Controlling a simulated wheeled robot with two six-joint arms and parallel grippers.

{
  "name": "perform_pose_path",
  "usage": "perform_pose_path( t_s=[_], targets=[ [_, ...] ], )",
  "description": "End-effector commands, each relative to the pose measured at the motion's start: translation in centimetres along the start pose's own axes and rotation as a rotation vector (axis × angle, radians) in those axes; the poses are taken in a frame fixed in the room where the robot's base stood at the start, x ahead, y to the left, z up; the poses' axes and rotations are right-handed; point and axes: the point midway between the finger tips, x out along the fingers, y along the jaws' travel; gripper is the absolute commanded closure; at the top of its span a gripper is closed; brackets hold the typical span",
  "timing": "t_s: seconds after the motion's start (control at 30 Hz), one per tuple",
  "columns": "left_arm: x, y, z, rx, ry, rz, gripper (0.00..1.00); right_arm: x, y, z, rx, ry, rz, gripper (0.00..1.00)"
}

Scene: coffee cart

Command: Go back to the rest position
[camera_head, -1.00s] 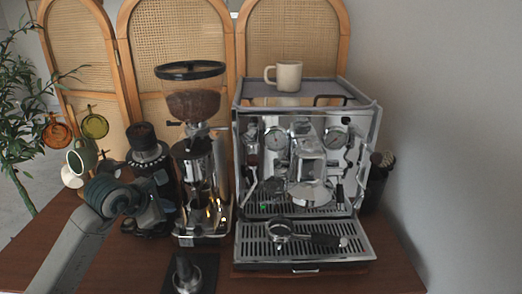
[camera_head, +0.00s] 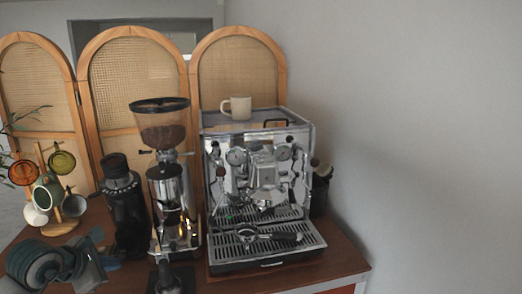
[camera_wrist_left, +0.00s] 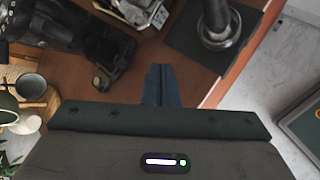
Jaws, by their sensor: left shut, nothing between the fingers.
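My left gripper (camera_head: 88,262) is at the lower left in the head view, over the left front part of the wooden cart top. In the left wrist view its closed fingers (camera_wrist_left: 161,84) are together with nothing between them, above the brown wood. It touches no object that I can see. My right gripper is in neither view. The espresso machine (camera_head: 262,150) stands at the centre, with a cream mug (camera_head: 237,107) on top. A portafilter (camera_head: 247,235) lies on its drip tray (camera_head: 300,246).
A grinder with beans (camera_head: 167,185) and a black grinder (camera_head: 124,210) stand left of the machine. A mug tree with several cups (camera_head: 47,192) is at the far left. A tamper on a dark mat shows in the left wrist view (camera_wrist_left: 219,28).

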Motion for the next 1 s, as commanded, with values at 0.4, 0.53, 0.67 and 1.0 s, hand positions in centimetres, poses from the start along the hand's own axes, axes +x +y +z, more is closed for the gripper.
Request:
perform_pose_path(
  t_s=[0.4, 0.53, 0.67, 1.0],
  targets=[
    [0.2, -5.2, 5.9, -0.143, -0.364, -0.116, 1.00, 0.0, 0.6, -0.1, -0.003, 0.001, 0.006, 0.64],
    [-0.7, -7.0, 8.5, -0.247, -0.535, -0.171, 1.00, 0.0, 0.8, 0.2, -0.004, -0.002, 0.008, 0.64],
    [-2.7, -8.8, 11.3, -0.426, -0.756, -0.243, 1.00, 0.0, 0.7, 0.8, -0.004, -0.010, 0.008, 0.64],
    [-9.9, -6.8, 11.5, -1.361, -1.358, -0.385, 1.00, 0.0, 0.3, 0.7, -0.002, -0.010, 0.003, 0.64]
  ],
)
